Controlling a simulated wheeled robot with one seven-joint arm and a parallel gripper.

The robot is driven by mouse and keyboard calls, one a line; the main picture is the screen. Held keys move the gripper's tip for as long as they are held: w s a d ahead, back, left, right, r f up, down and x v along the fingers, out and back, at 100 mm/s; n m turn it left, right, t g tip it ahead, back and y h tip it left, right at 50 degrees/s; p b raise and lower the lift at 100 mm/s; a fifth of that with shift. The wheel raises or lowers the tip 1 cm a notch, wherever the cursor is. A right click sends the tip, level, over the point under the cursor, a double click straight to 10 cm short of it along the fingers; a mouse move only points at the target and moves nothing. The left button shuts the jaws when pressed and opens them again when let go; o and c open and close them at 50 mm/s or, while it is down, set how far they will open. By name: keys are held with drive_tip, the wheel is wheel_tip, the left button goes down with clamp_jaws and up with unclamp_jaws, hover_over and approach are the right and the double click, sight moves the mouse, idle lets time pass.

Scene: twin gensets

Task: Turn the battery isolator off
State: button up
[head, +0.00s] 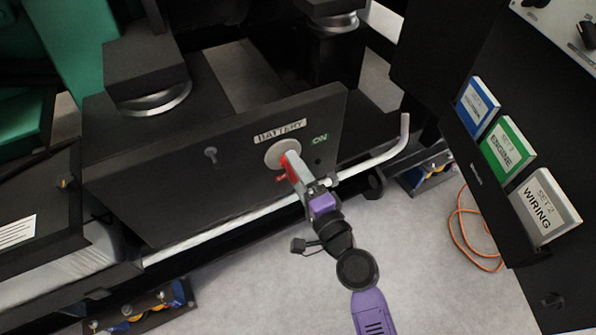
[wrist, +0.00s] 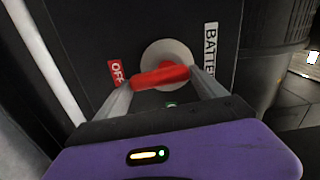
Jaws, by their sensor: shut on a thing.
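The red isolator handle (head: 281,178) sits on a pale round disc (head: 275,157) on the dark battery panel (head: 180,185). In the wrist view the red handle (wrist: 160,77) lies across between the two fingers of my gripper (wrist: 162,84), which is shut on it. The handle's left end points toward the red OFF label (wrist: 117,72). A green ON label (head: 320,139) is right of the disc in the head view.
A BATTERY label (head: 280,131) is above the disc, and a small key-like knob (head: 210,153) is to its left. A pale rail (head: 230,229) runs below the panel, close under my gripper. Binders (head: 508,148) stand at the right. An orange cable (head: 462,228) lies on the floor.

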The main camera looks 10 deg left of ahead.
drive_tip(key=shift+f+m, duration=0.15)
drive_tip(key=shift+m, duration=0.45)
drive_tip(key=o, duration=1.3)
drive_tip(key=shift+s, duration=0.15)
drive_tip(key=v, duration=0.7)
drive_tip(key=shift+s+d, duration=0.2)
drive_tip(key=shift+s, duration=0.05)
drive_tip(key=shift+w+d, duration=0.1)
